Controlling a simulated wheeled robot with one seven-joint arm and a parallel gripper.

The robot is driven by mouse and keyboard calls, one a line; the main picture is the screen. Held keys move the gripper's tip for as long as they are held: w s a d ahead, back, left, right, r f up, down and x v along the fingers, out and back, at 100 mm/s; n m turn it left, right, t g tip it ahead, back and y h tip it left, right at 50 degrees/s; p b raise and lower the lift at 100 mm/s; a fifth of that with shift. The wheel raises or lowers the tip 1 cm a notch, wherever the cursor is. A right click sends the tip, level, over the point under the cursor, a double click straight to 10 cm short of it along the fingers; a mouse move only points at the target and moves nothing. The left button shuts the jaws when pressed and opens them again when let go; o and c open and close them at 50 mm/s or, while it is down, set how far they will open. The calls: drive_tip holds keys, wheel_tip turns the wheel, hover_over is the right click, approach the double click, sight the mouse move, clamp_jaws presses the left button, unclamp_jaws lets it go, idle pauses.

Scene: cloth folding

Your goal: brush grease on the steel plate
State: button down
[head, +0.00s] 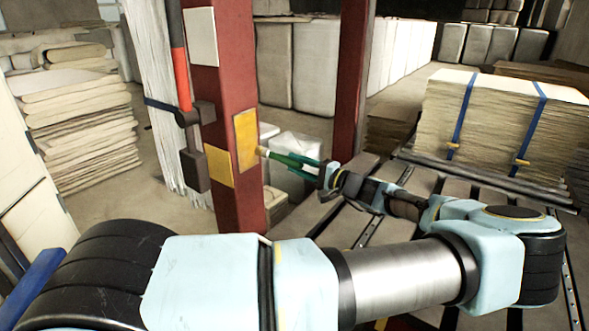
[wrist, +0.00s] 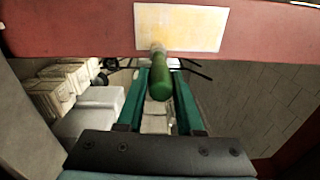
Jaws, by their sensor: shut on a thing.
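A steel plate (head: 246,139) is fixed to the right face of a red post and looks coated in yellow. In the wrist view the plate (wrist: 195,28) is pale at its border, with a yellow layer over its middle. My gripper (head: 298,164) is shut on a brush with a green handle (wrist: 160,82). The brush (head: 279,158) points at the plate, and its pale bristle end (wrist: 157,48) overlaps the plate's lower edge in the wrist view. The tip appears at or very near the surface; contact is hard to tell. The green fingers (wrist: 161,74) lie either side of the handle.
The red post (head: 225,90) also bears a pale plate (head: 201,37) and a yellow square (head: 219,167) on its left face. A lever with a red grip (head: 181,80) stands beside it. Strapped stacks (head: 490,125) lie right and folded stacks (head: 80,115) left.

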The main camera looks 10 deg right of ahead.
drive_tip(key=s+a+p, duration=0.3)
drive_tip(key=s+a, duration=0.2)
drive_tip(key=a, duration=0.1)
drive_tip(key=shift+s, duration=0.25)
idle(0.6)
drive_tip(key=shift+d, duration=0.15)
drive_tip(key=shift+v, duration=2.95)
drive_tip(key=shift+r, duration=0.1)
drive_tip(key=v, duration=0.3)
